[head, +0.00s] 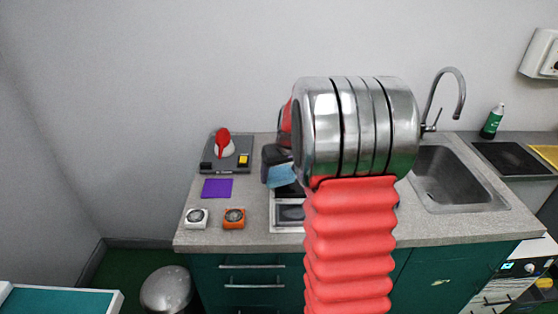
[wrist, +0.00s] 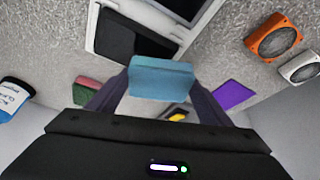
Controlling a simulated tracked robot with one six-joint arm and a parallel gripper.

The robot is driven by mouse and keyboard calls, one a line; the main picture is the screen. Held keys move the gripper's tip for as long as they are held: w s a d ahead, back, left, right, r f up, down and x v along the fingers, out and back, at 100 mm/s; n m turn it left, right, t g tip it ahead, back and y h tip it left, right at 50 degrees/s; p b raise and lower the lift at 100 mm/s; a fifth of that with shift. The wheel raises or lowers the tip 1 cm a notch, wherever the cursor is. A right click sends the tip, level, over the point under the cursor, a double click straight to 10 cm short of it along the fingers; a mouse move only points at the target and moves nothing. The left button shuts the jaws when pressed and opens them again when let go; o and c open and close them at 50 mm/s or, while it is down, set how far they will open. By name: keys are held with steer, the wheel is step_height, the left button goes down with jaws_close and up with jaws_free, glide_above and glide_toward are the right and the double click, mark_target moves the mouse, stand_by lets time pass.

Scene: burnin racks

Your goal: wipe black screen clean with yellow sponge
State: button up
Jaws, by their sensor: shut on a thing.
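My gripper (wrist: 161,76) is shut on a light blue sponge-like block (wrist: 162,84), held between its two dark fingers. In the head view the block (head: 281,177) shows at the left of my arm, above the counter. A pale-framed device (wrist: 92,24) with a dark panel (wrist: 128,38) lies on the counter beyond the block in the wrist view. In the head view this device (head: 288,227) is partly hidden behind my arm. The block appears apart from the panel. I cannot pick out a yellow sponge; a yellow patch (wrist: 178,115) shows partly behind the gripper.
A sink (head: 455,180) is right.

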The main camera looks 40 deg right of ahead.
steer(key=shift+s+d+r, duration=0.1)
steer(key=shift+r, duration=1.2)
steer(key=shift+d+r, duration=0.1)
steer(key=shift+r, duration=1.2)
